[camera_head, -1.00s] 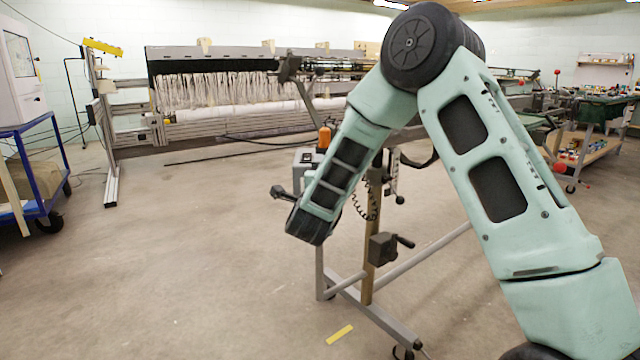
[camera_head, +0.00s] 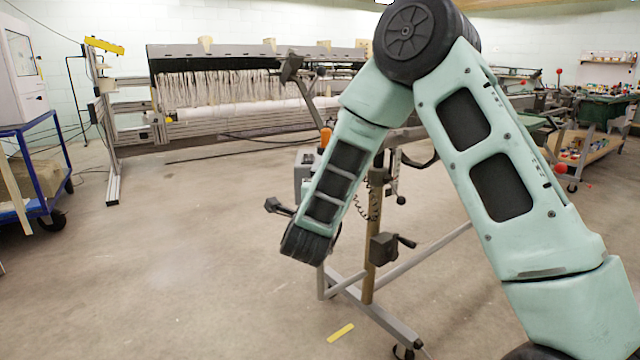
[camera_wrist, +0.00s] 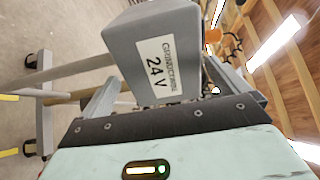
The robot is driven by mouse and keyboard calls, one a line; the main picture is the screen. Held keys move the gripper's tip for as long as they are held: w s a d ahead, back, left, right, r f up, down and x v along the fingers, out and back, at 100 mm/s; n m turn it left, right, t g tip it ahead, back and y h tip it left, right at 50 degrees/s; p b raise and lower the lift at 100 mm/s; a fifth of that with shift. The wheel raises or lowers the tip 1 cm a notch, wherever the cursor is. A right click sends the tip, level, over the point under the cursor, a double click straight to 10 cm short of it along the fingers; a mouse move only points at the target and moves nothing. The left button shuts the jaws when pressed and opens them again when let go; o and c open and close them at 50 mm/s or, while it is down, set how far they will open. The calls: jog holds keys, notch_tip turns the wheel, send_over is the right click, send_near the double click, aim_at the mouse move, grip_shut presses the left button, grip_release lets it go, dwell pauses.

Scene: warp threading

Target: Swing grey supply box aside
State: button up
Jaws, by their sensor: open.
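The grey supply box (camera_wrist: 122,47) fills the upper middle of the wrist view, with a white "24 V" label facing the camera. In the head view the grey box (camera_head: 301,162) shows partly at the left of my forearm, on the stand; the rest is hidden. My gripper (camera_wrist: 172,92) is open, with one finger to either side of the box's near end in the wrist view. I cannot tell whether a finger touches the box. In the head view my forearm covers most of the gripper.
The wheeled stand (camera_head: 368,270) carries a crank box (camera_head: 383,247) below. A loom (camera_head: 235,95) spans the back. A blue cart (camera_head: 45,170) stands at left and a workbench (camera_head: 590,145) at right. The floor at left of the stand is clear.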

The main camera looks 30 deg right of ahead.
jog(key=v, duration=1.1)
jog(key=shift+s+a+p, duration=0.2)
jog(key=shift+s+p, duration=0.15)
jog(key=shift+p, duration=0.1)
